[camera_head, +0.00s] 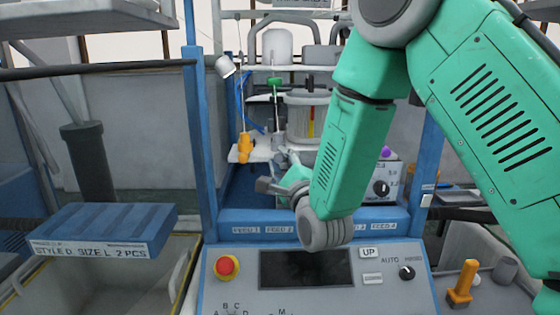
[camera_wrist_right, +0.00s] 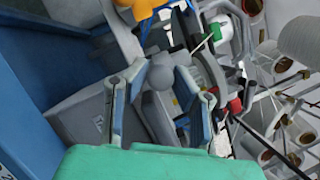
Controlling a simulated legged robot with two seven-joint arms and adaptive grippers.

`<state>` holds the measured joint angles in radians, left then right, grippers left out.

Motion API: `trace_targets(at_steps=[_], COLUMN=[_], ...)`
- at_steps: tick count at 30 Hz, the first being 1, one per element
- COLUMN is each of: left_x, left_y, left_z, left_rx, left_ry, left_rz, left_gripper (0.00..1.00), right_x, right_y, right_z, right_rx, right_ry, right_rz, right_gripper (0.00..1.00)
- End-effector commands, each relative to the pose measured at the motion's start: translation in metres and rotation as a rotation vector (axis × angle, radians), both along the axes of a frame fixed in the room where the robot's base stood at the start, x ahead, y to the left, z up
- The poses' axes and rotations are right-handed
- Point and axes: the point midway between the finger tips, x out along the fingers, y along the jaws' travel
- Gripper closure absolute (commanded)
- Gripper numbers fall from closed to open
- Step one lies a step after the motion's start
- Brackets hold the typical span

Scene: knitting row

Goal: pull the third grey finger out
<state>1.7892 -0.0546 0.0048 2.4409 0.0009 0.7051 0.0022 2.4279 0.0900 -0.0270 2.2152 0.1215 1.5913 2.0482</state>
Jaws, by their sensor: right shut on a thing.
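My right gripper (camera_head: 272,172) reaches into the blue-framed machine, behind the FEED labels, partly hidden by my own green forearm. In the right wrist view the jaws (camera_wrist_right: 158,88) stand on either side of a rounded grey finger (camera_wrist_right: 157,78) and are shut on it. A second grey rounded end (camera_wrist_right: 162,56) shows just beyond it. The rest of the row of grey fingers is hidden or too small to tell apart, so I cannot tell which one is held. My left gripper is not in view.
A control panel (camera_head: 235,300) with a red stop button (camera_head: 227,267) and a dark screen (camera_head: 305,269) lies in front. An orange part (camera_head: 244,147) and a white cone (camera_head: 276,47) are on the machine. An orange lever (camera_head: 463,283) stands at lower right.

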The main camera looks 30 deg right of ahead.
Motion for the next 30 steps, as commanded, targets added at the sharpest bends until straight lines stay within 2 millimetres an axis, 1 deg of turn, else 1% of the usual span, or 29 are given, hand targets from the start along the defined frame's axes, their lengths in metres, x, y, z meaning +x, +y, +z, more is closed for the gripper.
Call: trace_targets(at_steps=[1, 2, 11, 14, 17, 21, 24, 27, 30], left_x=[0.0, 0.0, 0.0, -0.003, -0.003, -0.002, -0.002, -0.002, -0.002], left_y=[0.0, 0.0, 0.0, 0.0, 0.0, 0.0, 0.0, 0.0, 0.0], left_z=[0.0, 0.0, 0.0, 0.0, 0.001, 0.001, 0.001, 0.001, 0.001], left_rx=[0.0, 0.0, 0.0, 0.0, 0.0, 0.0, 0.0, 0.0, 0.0], left_ry=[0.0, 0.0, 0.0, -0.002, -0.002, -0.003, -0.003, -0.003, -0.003], left_rz=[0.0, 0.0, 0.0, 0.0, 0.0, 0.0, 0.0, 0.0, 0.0], left_gripper=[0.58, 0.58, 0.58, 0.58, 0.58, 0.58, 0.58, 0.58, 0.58], right_x=[-0.002, -0.002, -0.001, -0.006, -0.019, -0.043, -0.057, -0.066, -0.071], right_y=[-0.001, -0.001, -0.001, 0.0, 0.003, 0.009, 0.012, 0.015, 0.016], right_z=[-0.005, -0.005, -0.003, -0.005, -0.008, -0.014, -0.017, -0.02, -0.021], right_rx=[0.001, 0.001, 0.001, 0.002, 0.002, 0.002, 0.003, 0.001, 0.001], right_ry=[0.013, 0.013, 0.007, 0.009, 0.01, 0.011, 0.012, 0.011, 0.011], right_rz=[-0.003, -0.003, -0.003, -0.003, -0.002, -0.004, -0.003, -0.003, -0.002], right_gripper=[0.68, 0.58, 0.58, 0.58, 0.58, 0.58, 0.58, 0.58, 0.58])
